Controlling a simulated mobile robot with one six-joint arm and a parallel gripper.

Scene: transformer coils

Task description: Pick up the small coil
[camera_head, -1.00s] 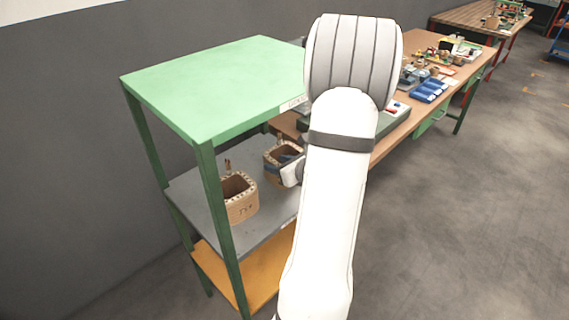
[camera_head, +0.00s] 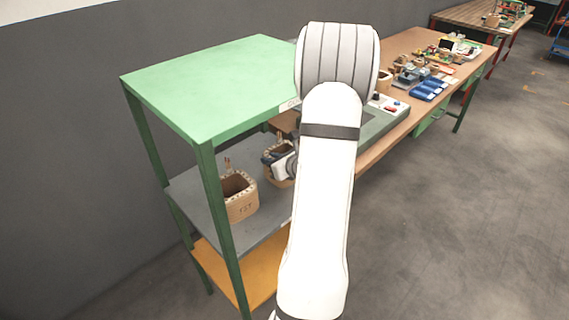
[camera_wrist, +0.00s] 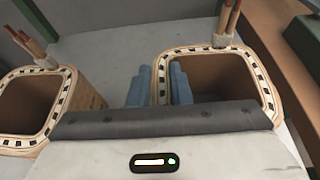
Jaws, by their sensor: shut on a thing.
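Two hollow, rounded-square tan coils stand on the grey middle shelf. The coil that my gripper is at, which I take to be the small coil (camera_head: 274,178), is the right one; in the wrist view it also shows at the right (camera_wrist: 220,68), with brown leads standing up from its rim. My gripper (camera_head: 279,160) straddles its near-left wall. In the wrist view, one blue finger of my gripper (camera_wrist: 161,85) is outside the wall and the other is inside the opening. The jaws are shut on that wall. My gripper's body hides the coil's lower part.
The other coil (camera_head: 242,209) stands to the left, close by, and shows at the left in the wrist view (camera_wrist: 88,95). The grey shelf (camera_head: 190,198) lies under a green top (camera_head: 215,85) with green posts. A cluttered workbench (camera_head: 400,125) stands to the right.

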